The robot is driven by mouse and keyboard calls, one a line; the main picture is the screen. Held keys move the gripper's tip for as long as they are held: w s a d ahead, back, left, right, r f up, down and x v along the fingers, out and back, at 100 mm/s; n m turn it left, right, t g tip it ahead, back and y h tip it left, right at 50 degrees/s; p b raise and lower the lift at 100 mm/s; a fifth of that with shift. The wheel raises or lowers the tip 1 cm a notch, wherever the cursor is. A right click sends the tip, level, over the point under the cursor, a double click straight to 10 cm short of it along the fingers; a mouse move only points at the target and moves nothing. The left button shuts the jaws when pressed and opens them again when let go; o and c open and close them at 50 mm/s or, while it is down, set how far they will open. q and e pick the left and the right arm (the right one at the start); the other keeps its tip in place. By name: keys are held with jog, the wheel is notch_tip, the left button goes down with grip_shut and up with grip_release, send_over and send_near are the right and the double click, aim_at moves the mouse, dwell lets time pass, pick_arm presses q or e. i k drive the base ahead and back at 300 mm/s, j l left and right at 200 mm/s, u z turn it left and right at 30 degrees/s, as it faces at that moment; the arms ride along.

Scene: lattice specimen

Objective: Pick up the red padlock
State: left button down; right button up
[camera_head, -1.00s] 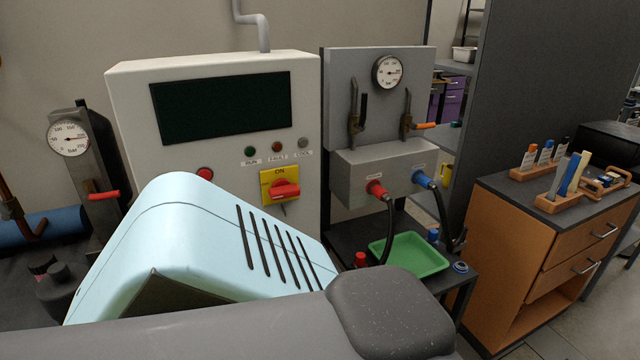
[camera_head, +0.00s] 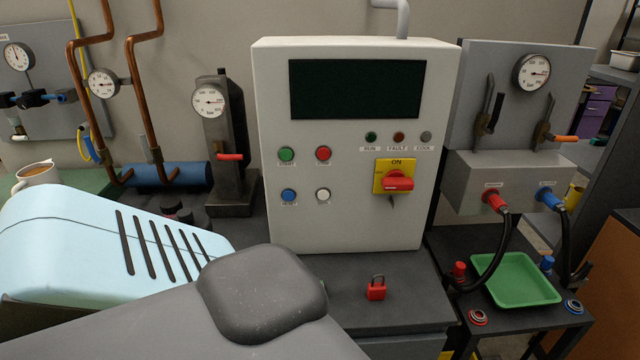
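The red padlock (camera_head: 376,291) stands upright on the dark bench top, in front of the white control cabinet (camera_head: 350,220). Its grey shackle points up and looks closed. Nothing touches it. A grey and pale blue arm part of mine fills the lower left of the head view, left of the padlock. Neither of my grippers shows in the view, so their state and contents are hidden.
The control cabinet with a yellow and red switch (camera_head: 395,178) stands right behind the padlock. A green tray (camera_head: 517,281), a red cap (camera_head: 458,270) and black hoses are to the right. A valve stand (camera_head: 228,150) is to the left. Bench around the padlock is clear.

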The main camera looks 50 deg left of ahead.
aim_at(376, 291)
jog(key=u, duration=1.35)
